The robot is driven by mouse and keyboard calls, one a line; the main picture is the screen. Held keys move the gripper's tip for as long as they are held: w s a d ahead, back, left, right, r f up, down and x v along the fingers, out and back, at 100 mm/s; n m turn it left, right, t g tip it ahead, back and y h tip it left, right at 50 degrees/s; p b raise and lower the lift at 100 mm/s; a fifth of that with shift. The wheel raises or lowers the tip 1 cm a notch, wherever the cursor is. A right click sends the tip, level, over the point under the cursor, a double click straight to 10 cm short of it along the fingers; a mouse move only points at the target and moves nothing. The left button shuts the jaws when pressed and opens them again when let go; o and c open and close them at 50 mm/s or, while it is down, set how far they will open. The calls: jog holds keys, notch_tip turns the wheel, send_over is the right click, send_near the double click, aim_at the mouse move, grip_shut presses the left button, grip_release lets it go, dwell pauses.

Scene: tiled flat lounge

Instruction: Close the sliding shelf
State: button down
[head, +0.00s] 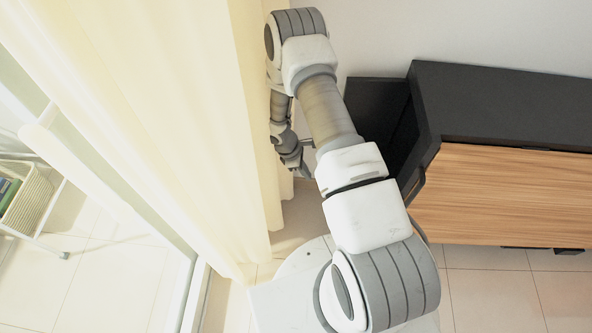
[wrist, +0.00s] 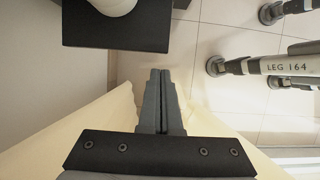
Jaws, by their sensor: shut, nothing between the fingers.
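The low cabinet has a black top (head: 505,105) and a wood-grain front (head: 500,195). A black open section (head: 375,105) sticks out at its left end, partly hidden behind my arm; it looks like the sliding shelf, but I cannot tell how far out it is. In the wrist view, a black board (wrist: 115,32) with a pale rounded thing (wrist: 113,5) on it is at the upper left. My gripper (wrist: 160,72) is shut and empty, with its tips below the board in the picture. In the head view my gripper is small, between curtain and cabinet, partly hidden by my arm.
A cream curtain (head: 165,100) hangs close on the left and also shows around my gripper in the wrist view (wrist: 75,130). Metal legs (wrist: 290,68) marked "LEG 164" stand on the tiled floor (wrist: 215,115).

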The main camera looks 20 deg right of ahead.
jog(key=shift+s+d, duration=0.25)
jog(key=shift+d, duration=0.35)
jog(key=s+d, duration=0.2)
jog(key=d, duration=0.4)
jog(key=s+d, duration=0.3)
jog(key=d, duration=0.4)
jog(key=s+d, duration=0.3)
jog(key=d, duration=0.4)
jog(key=shift+s, duration=0.15)
jog(key=shift+a, duration=0.2)
jog(key=shift+w+a, duration=0.2)
jog(key=shift+a, duration=0.1)
jog(key=a, duration=0.1)
jog(key=w+a, duration=0.1)
jog(key=shift+w+a+b, duration=0.1)
jog(key=shift+a+b, duration=0.2)
jog(key=shift+a, duration=0.1)
jog(key=p+v, duration=0.3)
jog(key=v, duration=0.7)
jog(key=shift+p, duration=0.4)
